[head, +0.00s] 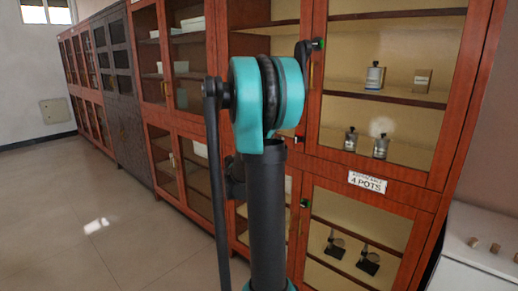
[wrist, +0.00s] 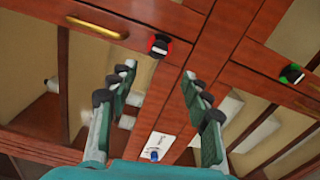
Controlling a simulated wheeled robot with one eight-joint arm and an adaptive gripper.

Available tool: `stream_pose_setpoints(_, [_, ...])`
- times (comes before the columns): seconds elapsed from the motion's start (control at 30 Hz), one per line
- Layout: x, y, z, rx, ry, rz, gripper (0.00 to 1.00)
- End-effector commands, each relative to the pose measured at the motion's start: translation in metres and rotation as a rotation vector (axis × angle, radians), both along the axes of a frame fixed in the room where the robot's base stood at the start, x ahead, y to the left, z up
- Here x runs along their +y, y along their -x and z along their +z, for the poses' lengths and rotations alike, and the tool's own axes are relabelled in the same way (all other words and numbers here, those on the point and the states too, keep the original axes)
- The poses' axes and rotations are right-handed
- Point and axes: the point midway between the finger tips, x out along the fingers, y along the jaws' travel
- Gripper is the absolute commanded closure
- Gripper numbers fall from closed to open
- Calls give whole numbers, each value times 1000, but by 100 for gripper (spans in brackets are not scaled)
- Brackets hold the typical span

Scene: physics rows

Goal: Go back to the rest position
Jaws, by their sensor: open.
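My gripper (wrist: 157,82) shows in the wrist view with its two teal-and-grey fingers spread apart. Nothing is held between them. Beyond the fingers is the red-brown wooden cabinet (wrist: 205,45), tilted in this view. In the head view my teal-and-black arm stands in front of the cabinet (head: 405,195). The gripper itself cannot be made out there, as the arm covers that area. No contact between the fingers and the cabinet can be made out.
A red-ringed knob (wrist: 158,44), a green-ringed knob (wrist: 291,74) and a brass handle (wrist: 97,27) are on the cabinet front. Small bottles (head: 375,77) stand behind the glass. A white-topped counter (head: 480,235) stands at the right. Open floor (head: 75,225) lies at the left.

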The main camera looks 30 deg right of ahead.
Motion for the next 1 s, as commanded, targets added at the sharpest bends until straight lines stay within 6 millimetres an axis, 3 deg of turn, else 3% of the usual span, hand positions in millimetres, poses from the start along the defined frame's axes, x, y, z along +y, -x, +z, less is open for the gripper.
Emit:
stream_pose_setpoints(0.27, [6,8,-9,-15,-52,0,51])
stream_pose_setpoints(0.37, [21,26,-31,-49,-175,0,51])
stream_pose_setpoints(0.47, [46,53,-66,-90,-365,-7,51])
stream_pose_setpoints(0.67, [123,112,-145,-145,-791,-32,51])
stream_pose_setpoints(0.8, [190,156,-195,-150,-1089,-58,51])
stream_pose_setpoints(1.0, [278,210,-240,-119,-1442,-98,51])
